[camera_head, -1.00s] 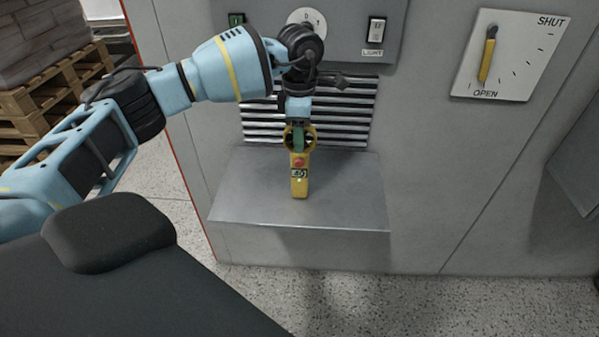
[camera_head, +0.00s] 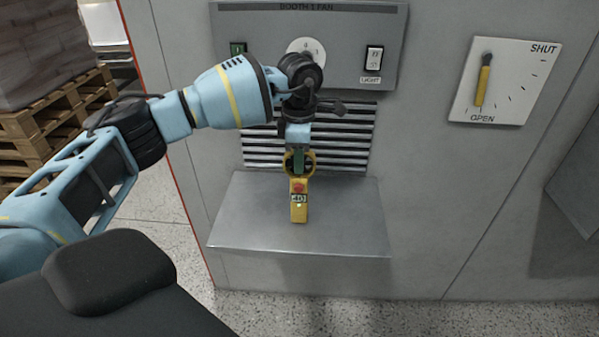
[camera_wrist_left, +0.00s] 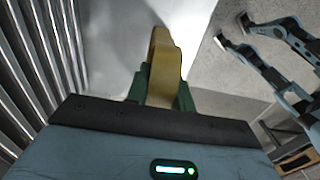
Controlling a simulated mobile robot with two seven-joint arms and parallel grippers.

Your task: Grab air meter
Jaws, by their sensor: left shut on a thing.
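The air meter (camera_head: 299,208) is a yellow handheld device with a red button and a small display, in the middle of the head view. My left gripper (camera_head: 299,162) reaches down from above and is shut on its ringed upper end. The meter hangs upright in front of the louvred vent, over the metal shelf; I cannot tell whether its lower end touches the shelf. In the left wrist view the meter (camera_wrist_left: 163,65) shows as a yellow body between the green fingers of the gripper (camera_wrist_left: 160,85).
A metal shelf (camera_head: 345,225) juts from the grey panel below the louvred vent (camera_head: 345,135). Above is a control box (camera_head: 395,20) with a dial and a light switch. A SHUT/OPEN lever plate (camera_head: 510,80) is at right. Pallets (camera_head: 50,130) stand at far left.

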